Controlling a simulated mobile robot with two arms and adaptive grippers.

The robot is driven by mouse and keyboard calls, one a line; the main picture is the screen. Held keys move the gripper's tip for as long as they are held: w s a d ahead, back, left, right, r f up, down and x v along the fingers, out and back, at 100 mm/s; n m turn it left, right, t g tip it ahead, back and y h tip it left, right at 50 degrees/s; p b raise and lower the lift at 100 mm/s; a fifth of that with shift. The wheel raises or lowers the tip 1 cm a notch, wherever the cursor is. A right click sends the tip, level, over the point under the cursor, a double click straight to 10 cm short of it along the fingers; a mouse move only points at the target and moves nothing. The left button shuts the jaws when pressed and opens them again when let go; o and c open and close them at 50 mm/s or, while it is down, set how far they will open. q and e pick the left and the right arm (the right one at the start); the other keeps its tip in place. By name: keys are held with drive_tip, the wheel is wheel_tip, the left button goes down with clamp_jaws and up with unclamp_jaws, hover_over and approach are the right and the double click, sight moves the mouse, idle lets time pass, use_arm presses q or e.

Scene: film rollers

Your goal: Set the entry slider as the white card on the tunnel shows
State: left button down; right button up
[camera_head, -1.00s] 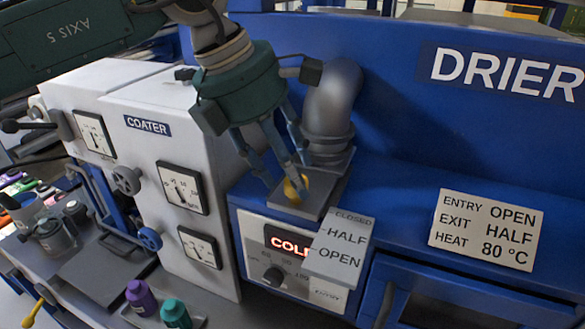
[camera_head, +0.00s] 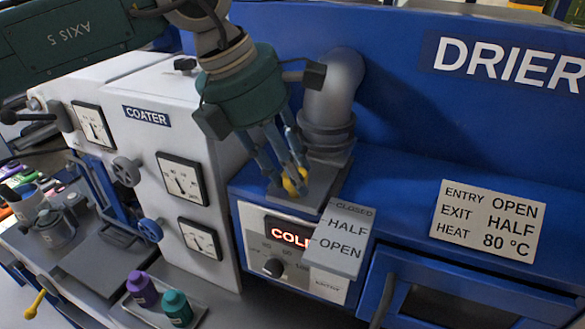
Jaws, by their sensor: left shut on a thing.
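The entry slider's yellow knob (camera_head: 295,182) stands on a grey plate (camera_head: 312,197) on top of the blue drier, just below the elbow pipe. My left gripper (camera_head: 289,178) is shut on this knob, and its fingers hide part of it. A tilted scale plate (camera_head: 340,238) to the right of the knob reads CLOSED, HALF, OPEN from back to front. The knob is near the CLOSED end. The white card (camera_head: 488,220) on the drier reads ENTRY OPEN, EXIT HALF, HEAT 80 °C. My right gripper is not in view.
A grey elbow pipe (camera_head: 334,88) rises close behind my gripper. The white coater (camera_head: 185,145) stands to the left. A red display reading COLD (camera_head: 288,234) and a dial (camera_head: 273,267) are below the slider. Purple (camera_head: 142,288) and teal (camera_head: 176,307) bottles stand on a tray.

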use_arm(q)
drive_tip(key=s+a+b, duration=0.2)
drive_tip(key=s+b, duration=0.2)
drive_tip(key=s, duration=0.3)
drive_tip(key=shift+a, duration=0.35)
drive_tip(key=shift+r, duration=0.1)
drive_tip(key=c, duration=1.3)
unclamp_jaws()
drive_tip(key=shift+s, duration=0.2)
